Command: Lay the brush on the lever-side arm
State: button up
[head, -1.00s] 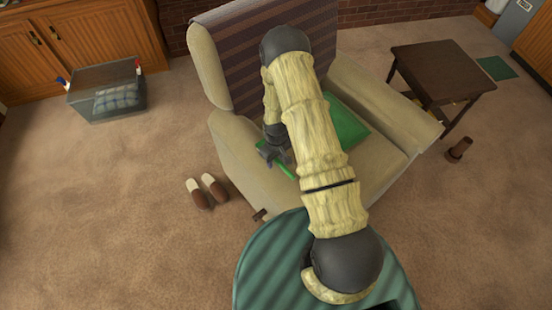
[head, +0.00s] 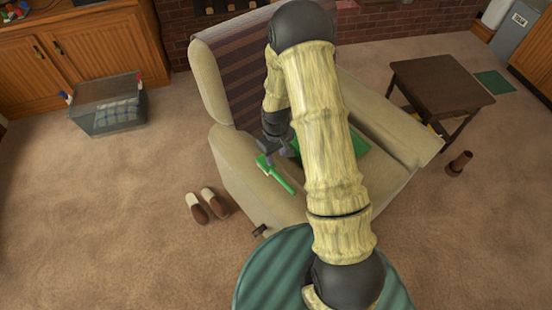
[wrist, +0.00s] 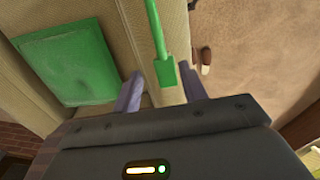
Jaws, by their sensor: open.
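The green brush (head: 279,176) lies along the top of the armchair's left arm (head: 241,164), the side where a small dark lever (head: 260,230) sticks out low at the front. The brush also shows in the wrist view (wrist: 166,73), with its wide end between and a little beyond my fingertips. My gripper (head: 276,152) is open and empty, close above the wide end of the brush. In the wrist view the two fingers of my gripper (wrist: 162,88) stand apart on either side of the brush, with no visible contact.
A green flat square (wrist: 69,62) lies on the armchair seat, partly hidden by my arm in the head view. Slippers (head: 207,205) stand on the carpet left of the chair. A clear bin (head: 107,112) is farther left; a dark side table (head: 438,82) is at right.

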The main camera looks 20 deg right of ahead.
dwell(0.5)
jog(key=s+r+m+t, duration=0.1)
jog(key=s+r+m, duration=0.1)
jog(key=s+r, duration=0.5)
jog(key=s+r+m+t, duration=0.1)
jog(key=s+r+m, duration=0.1)
jog(key=s+r, duration=0.6)
notch_tip(320, 180, up, 7)
jog(key=shift+f+m+t, duration=0.15)
jog(key=shift+m+t, duration=0.15)
jog(key=shift+m, duration=0.1)
jog(key=shift+w+d, duration=0.1)
jog(key=shift+d, duration=0.1)
